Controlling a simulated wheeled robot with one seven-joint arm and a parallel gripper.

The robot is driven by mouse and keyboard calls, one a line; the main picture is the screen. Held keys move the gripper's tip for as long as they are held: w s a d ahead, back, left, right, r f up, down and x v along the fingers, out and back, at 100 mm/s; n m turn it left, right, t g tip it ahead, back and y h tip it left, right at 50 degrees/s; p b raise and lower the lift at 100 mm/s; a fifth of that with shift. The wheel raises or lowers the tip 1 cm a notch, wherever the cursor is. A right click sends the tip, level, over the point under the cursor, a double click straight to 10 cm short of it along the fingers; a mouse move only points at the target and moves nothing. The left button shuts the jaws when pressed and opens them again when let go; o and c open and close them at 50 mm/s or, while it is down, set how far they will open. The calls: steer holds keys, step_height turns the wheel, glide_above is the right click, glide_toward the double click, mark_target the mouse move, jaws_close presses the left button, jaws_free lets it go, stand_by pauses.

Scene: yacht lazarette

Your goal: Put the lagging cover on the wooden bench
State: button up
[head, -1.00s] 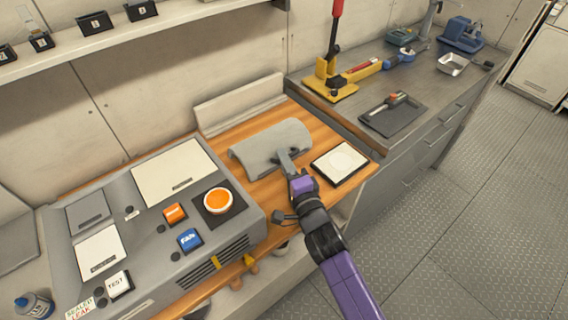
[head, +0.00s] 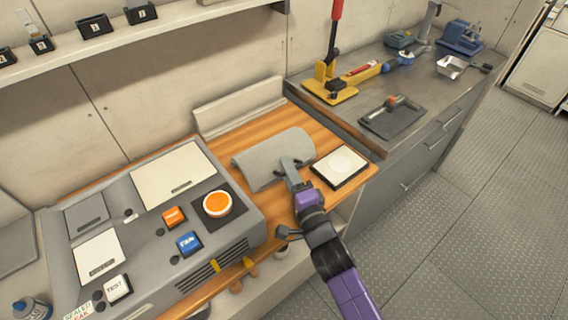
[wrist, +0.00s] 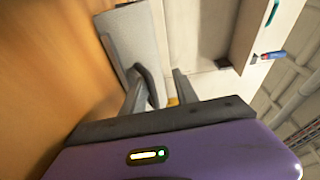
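The lagging cover (head: 268,160) is a grey, curved sheet. It appears to rest arch-up on the wooden bench (head: 313,129), between the grey control box and a framed white pad. My gripper (head: 291,165) is at the cover's right front part, with its fingers over that edge. In the wrist view, the two fingers (wrist: 158,88) stand apart, and the cover (wrist: 138,42) shows beyond and beside the left one. A gap shows beside the right finger, so the gripper looks open. Whether a finger still touches the cover is unclear.
The grey control box (head: 150,225) with orange and blue buttons stands close on the left. The framed pad (head: 342,165) lies just right of the cover. A grey counter (head: 425,90) with tools adjoins on the right. A shelf (head: 150,28) runs above.

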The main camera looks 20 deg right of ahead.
steer(key=s+b, duration=0.1)
steer(key=s, duration=0.8)
steer(key=shift+d, duration=0.1)
steer(key=o, duration=1.5)
steer(key=shift+f, duration=0.1)
steer(key=shift+c, duration=0.2)
steer(key=shift+f, duration=0.1)
steer(key=shift+s+f, duration=0.1)
